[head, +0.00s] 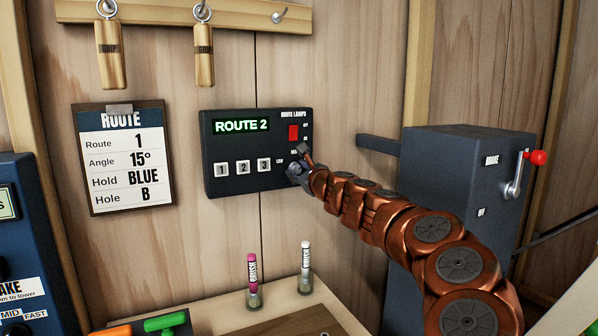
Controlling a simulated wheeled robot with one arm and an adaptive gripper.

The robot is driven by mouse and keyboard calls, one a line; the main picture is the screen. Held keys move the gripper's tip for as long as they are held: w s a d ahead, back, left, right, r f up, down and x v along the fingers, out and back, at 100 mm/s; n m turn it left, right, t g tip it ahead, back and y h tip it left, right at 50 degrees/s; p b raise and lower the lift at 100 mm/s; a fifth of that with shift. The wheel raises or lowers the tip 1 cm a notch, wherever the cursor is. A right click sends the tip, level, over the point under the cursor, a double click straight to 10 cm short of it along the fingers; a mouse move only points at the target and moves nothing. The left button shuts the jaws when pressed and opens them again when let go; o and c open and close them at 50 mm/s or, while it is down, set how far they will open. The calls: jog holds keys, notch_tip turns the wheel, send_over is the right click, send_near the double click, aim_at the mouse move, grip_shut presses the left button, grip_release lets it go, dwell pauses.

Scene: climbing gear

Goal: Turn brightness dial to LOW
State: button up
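The dark route lamps box (222,178) is on the wooden wall, with a green "ROUTE 2" display (241,126). Its buttons 1, 2 and 3 sit in a row below, and a red switch (293,132) is at its upper right. A small "LOW" label (281,162) shows at the lower right, left of my gripper. My gripper (300,164) is at the box's lower right corner and covers the area where the brightness dial seems to be. The dial and its setting are hidden. I cannot tell whether the fingers are open, shut or touching the dial.
A route clipboard (124,158) hangs to the left of the box. A dark brake box (450,165) with a red-knobbed lever stands right.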

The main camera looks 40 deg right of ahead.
grip_shut()
